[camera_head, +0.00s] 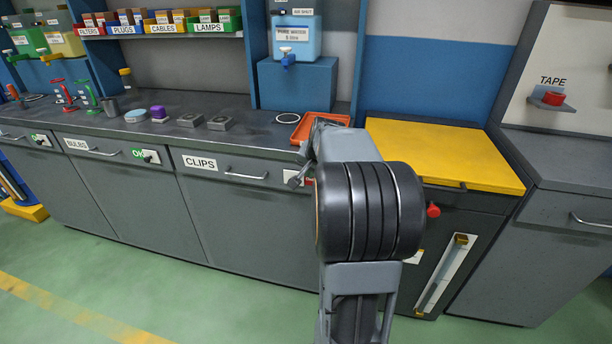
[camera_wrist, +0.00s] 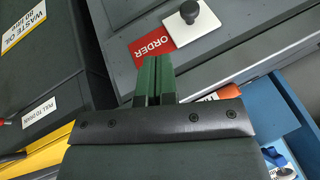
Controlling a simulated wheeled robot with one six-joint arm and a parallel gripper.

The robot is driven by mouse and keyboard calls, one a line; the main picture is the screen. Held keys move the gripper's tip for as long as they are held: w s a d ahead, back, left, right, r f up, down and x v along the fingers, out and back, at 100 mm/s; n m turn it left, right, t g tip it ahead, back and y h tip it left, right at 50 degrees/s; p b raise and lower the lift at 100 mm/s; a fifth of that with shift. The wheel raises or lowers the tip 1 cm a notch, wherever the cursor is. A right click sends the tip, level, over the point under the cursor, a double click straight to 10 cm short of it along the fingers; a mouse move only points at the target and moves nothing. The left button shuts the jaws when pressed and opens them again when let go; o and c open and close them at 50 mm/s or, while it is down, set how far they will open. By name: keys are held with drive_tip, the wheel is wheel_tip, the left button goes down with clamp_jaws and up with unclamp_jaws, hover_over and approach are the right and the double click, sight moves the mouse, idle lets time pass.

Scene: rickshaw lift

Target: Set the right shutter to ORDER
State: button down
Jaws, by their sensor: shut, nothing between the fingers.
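The right shutter (camera_wrist: 190,24) is a white plate with a dark round knob in the wrist view. In the camera_head view the shutter (camera_head: 291,174) is on the drawer front right of the CLIPS label, partly hidden by my arm. My gripper (camera_wrist: 158,64) has green fingers pressed together and empty. Its tips appear close to the lower edge of the ORDER label in the picture and apart from the knob. Whether they touch the front cannot be told.
The grey counter (camera_head: 250,142) holds a red tray (camera_head: 302,130). A yellow-topped cabinet (camera_head: 440,150) stands right of my arm. The green floor at left front is clear.

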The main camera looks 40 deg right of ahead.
drive_tip(key=shift+p+v, duration=0.4)
drive_tip(key=shift+v, duration=2.5)
drive_tip(key=shift+w+a, duration=0.1)
drive_tip(key=shift+a, duration=0.05)
drive_tip(key=s+a+r+n+p, duration=0.3)
drive_tip(key=s+a+n+p, duration=0.1)
drive_tip(key=a, duration=0.4)
drive_tip(key=s+a+r+n+g+y+p, duration=0.1)
drive_tip(key=s+a+r+n+p, duration=0.2)
drive_tip(key=a+p, duration=0.4)
drive_tip(key=s+a+r+n+g+p, duration=0.1)
drive_tip(key=s+a+r+n+p, duration=0.2)
drive_tip(key=a, duration=0.7)
drive_tip(key=s+n+p, duration=0.2)
drive_tip(key=s+p, duration=0.1)
drive_tip(key=shift+s+a+y, duration=0.3)
drive_tip(key=shift+a+y, duration=0.1)
drive_tip(key=shift+a, duration=0.1)
